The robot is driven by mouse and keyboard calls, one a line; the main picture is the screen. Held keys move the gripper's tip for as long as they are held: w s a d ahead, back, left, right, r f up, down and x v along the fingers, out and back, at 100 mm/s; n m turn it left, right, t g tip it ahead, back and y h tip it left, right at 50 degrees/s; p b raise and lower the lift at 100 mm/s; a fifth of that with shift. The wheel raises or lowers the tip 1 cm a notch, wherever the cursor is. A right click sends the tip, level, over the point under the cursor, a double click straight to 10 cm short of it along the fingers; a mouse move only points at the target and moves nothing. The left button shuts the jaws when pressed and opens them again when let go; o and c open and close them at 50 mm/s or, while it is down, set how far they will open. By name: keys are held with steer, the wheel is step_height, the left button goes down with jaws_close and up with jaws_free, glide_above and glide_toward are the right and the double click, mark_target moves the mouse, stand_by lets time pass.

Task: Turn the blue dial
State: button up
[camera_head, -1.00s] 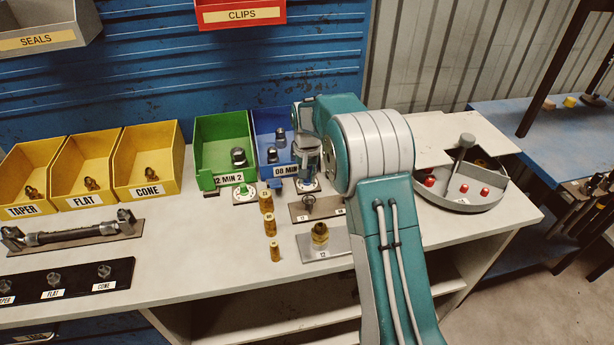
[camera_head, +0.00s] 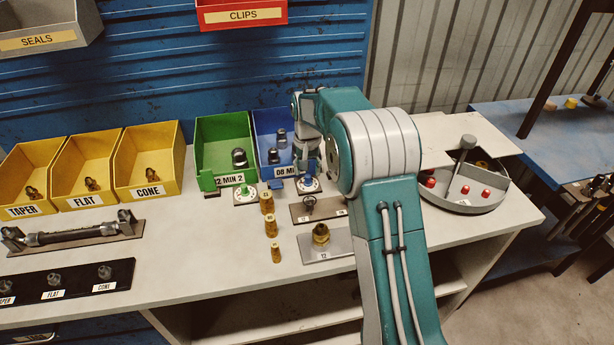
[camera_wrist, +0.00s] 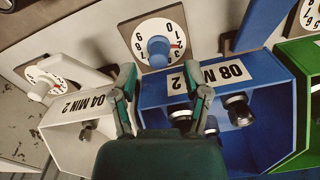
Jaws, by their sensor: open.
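The blue dial (camera_wrist: 158,50) is a blue knob on a white numbered face, in front of the blue 08 MIN bin (camera_wrist: 262,112). A short red mark shows at the knob's right edge in the wrist view; the exact number it points to is hard to read. The dial also shows in the head view (camera_head: 308,183), just below my gripper (camera_head: 305,168). In the wrist view my gripper (camera_wrist: 158,72) is open, its two fingers apart with nothing between them. The knob appears beyond the fingertips, between their lines, with no visible contact.
A green bin (camera_head: 222,140) with its own green dial (camera_head: 243,194) stands left of the blue bin. Brass fittings (camera_head: 271,228) and small plates stand in front. A grey tray with red knobs (camera_head: 465,200) is at right. A white bin (camera_wrist: 75,140) shows in the wrist view.

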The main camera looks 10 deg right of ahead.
mark_target(307, 175)
step_height(307, 175, up, 9)
steer(key=shift+a, duration=0.1)
stand_by(0.3)
steer(key=s+r+n+t, duration=0.1)
steer(key=s+r, duration=0.5)
steer(key=s, duration=0.3)
steer(key=s+r+t, duration=0.2)
steer(key=s+r, duration=0.3)
steer(key=s, duration=0.3)
steer(key=s+f+n+t, duration=0.2)
steer(key=s+f, duration=0.2)
steer(key=s, duration=1.5)
steer(key=shift+s+t, duration=0.3)
steer(key=shift+s, duration=0.05)
